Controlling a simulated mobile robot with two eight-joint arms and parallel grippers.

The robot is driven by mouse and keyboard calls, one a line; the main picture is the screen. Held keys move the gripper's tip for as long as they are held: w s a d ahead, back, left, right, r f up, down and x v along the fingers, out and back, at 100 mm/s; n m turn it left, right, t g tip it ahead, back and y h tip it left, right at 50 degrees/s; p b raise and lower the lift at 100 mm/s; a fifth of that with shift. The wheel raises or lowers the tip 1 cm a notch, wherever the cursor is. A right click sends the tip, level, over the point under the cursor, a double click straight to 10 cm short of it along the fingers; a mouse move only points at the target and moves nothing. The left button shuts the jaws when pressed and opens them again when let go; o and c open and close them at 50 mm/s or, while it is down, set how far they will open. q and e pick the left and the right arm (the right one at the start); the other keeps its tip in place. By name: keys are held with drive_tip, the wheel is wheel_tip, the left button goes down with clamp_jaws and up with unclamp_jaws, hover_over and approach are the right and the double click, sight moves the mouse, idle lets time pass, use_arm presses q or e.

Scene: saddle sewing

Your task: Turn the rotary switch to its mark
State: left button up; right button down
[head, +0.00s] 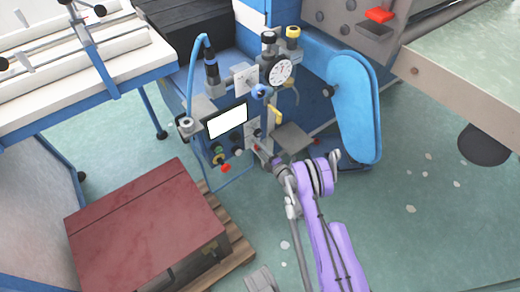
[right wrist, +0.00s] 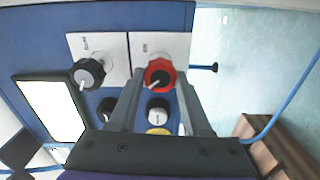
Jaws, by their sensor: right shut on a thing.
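The rotary switch (right wrist: 159,76) shows in the right wrist view as a red knob with a pale pointer, on a white label plate. My right gripper (right wrist: 160,82) has one finger on each side of the knob and is shut on it. In the head view my right gripper (head: 262,150) reaches the control panel at the front of the blue machine, and its fingers hide the knob there. The mark on the plate is too small to make out. My left gripper is not in view.
A black knob (right wrist: 88,73) on a second white plate is beside the switch. A lit screen (head: 227,121) and a red button (head: 225,168) are close by. A blue rounded guard (head: 354,108) stands to the right. A dark red box (head: 145,225) sits on a pallet at lower left.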

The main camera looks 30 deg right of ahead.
drive_tip(key=shift+n, duration=0.5)
drive_tip(key=shift+c, duration=1.7)
unclamp_jaws()
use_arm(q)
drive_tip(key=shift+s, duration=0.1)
use_arm(e)
drive_tip(key=shift+s, duration=0.1)
